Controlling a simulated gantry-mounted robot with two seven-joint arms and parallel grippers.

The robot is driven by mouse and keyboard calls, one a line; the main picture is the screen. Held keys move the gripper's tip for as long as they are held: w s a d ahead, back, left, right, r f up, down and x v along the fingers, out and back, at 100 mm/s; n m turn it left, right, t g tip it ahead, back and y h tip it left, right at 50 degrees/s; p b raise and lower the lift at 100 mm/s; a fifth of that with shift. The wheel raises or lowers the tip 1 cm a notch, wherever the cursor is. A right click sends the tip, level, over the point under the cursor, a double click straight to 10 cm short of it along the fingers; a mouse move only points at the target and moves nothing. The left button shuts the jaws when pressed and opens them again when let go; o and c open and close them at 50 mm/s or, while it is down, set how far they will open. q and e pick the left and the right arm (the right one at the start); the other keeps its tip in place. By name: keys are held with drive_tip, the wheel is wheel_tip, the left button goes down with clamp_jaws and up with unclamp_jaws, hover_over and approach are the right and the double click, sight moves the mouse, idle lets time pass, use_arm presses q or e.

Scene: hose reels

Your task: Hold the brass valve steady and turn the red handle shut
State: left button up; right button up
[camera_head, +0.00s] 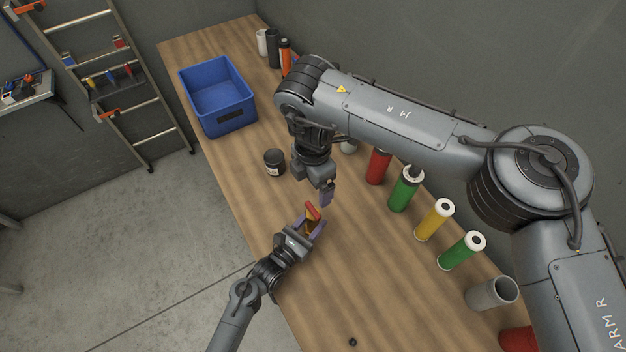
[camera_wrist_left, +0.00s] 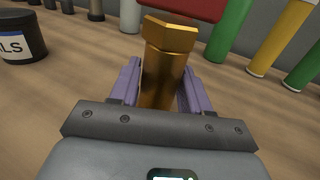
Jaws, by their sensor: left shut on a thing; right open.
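The brass valve (camera_wrist_left: 165,65) stands between the purple fingers of my left gripper (camera_wrist_left: 160,85), which is shut on it. In the head view the left gripper (camera_head: 311,230) is over the wooden table. The red handle (camera_head: 313,211) sits on top of the valve, and its red underside also shows at the top of the left wrist view (camera_wrist_left: 190,8). My right gripper (camera_head: 327,196) is open and empty, just above and to the right of the red handle in the head view, apart from it. The angle of the handle is hard to tell.
A blue bin (camera_head: 218,97) stands at the far left of the table (camera_head: 350,290). A dark jar (camera_head: 274,162) is left of the right gripper. Several coloured cylinders, including a green one (camera_head: 406,189), line the right side. The table's front part is mostly clear.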

use_arm(q)
drive_tip(key=o, duration=1.4)
